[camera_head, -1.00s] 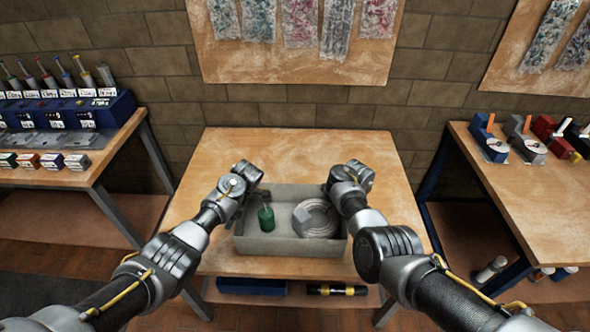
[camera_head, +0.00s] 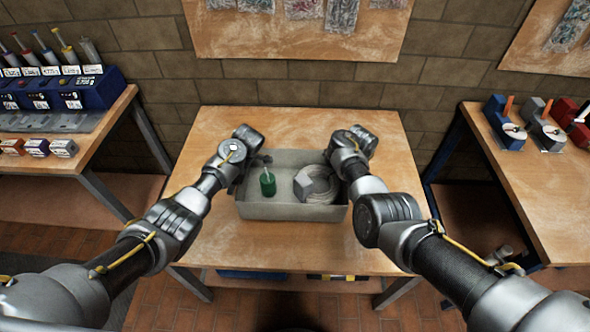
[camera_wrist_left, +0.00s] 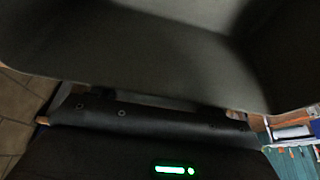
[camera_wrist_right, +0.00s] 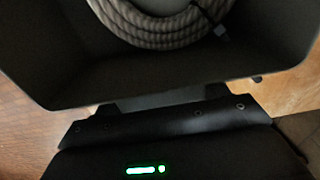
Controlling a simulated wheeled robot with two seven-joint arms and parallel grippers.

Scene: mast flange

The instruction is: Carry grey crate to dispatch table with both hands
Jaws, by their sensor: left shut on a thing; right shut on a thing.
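The grey crate (camera_head: 290,212) is over the middle of the central wooden table (camera_head: 220,238), open side up and about level. My left gripper (camera_head: 240,178) is shut on its left wall and my right gripper (camera_head: 343,176) on its right wall; the fingertips are mostly hidden. Inside are a green bottle (camera_head: 267,184), a grey block (camera_head: 303,184) and a pale coil (camera_head: 322,188). The crate wall also fills the left wrist view (camera_wrist_left: 150,75). The right wrist view shows the coil (camera_wrist_right: 165,25) inside. I cannot tell which table is the dispatch table.
A left bench (camera_head: 95,145) holds a blue rack (camera_head: 75,93) and small boxes. A right bench (camera_head: 530,185) holds several tape-dispenser-like items (camera_head: 505,125). A brick wall with a board (camera_head: 300,35) stands behind. Tiled floor shows in front of the table.

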